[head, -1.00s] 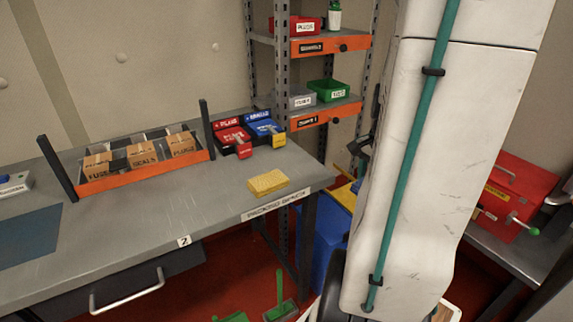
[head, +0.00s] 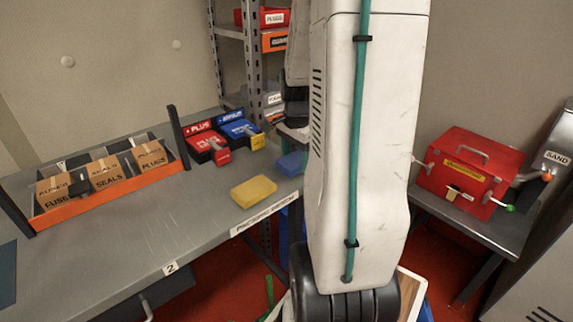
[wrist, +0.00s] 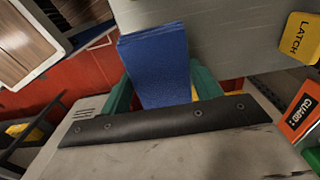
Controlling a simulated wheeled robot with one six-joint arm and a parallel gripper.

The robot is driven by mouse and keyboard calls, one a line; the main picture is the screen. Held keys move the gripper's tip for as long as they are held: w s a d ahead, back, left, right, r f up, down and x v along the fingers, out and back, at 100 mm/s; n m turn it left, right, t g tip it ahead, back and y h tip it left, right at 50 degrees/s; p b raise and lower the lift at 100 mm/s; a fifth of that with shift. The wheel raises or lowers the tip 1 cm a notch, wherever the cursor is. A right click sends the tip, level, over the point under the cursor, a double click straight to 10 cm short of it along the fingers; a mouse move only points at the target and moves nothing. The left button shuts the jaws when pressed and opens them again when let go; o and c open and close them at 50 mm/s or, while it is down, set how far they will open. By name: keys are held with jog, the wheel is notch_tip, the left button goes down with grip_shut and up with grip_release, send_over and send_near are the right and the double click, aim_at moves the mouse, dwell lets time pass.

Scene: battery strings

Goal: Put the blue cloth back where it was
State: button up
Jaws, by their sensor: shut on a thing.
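The blue cloth (wrist: 155,65) is a folded, flat blue piece between the two green fingers of my gripper (wrist: 160,92) in the wrist view. My gripper is shut on it. In the head view the blue cloth (head: 291,163) shows beside the right end of the grey bench (head: 205,222), partly behind my arm. I cannot tell whether it touches the bench. The fingers are hidden in the head view. A yellow cloth or sponge (head: 254,191) lies flat on the bench near its front right corner, just left of the blue cloth.
An orange-fronted rack (head: 112,191) with several cardboard boxes stands at the bench's left. Red PLUS (head: 207,143) and blue (head: 241,130) units stand at the back, before a metal shelf (head: 252,60). A red box (head: 468,173) sits on a side table at right.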

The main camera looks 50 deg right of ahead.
aim_at(287, 156)
jog(key=w, duration=0.3)
jog(key=shift+a+f, duration=0.1)
jog(key=shift+f, duration=0.1)
jog(key=shift+s+f, duration=0.1)
jog(key=shift+f, duration=1.6)
jog(key=shift+f, duration=0.15)
jog(key=o, duration=1)
